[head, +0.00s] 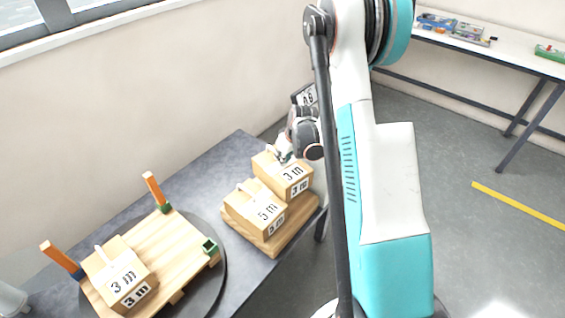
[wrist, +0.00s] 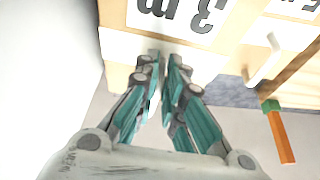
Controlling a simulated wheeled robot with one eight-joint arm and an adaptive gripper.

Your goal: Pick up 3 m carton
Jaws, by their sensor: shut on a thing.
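The right-hand 3 m carton (head: 283,178), light brown with white labels, is at the back of a wooden base beside the 5 m carton. It also shows upside down at the top of the wrist view (wrist: 165,42). My gripper (head: 284,155) is over its top, with the fingers close together at the carton (wrist: 163,56). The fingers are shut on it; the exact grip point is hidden. I cannot tell whether the carton touches the base. A second 3 m carton (head: 118,275) with a white handle sits on the round platform at the left.
The 5 m carton (head: 256,211) stands close beside, on the wooden base (head: 275,245). A wooden pallet with orange posts (head: 155,189) lies on the dark round platform (head: 215,285). A white table (head: 530,62) with small items stands far right.

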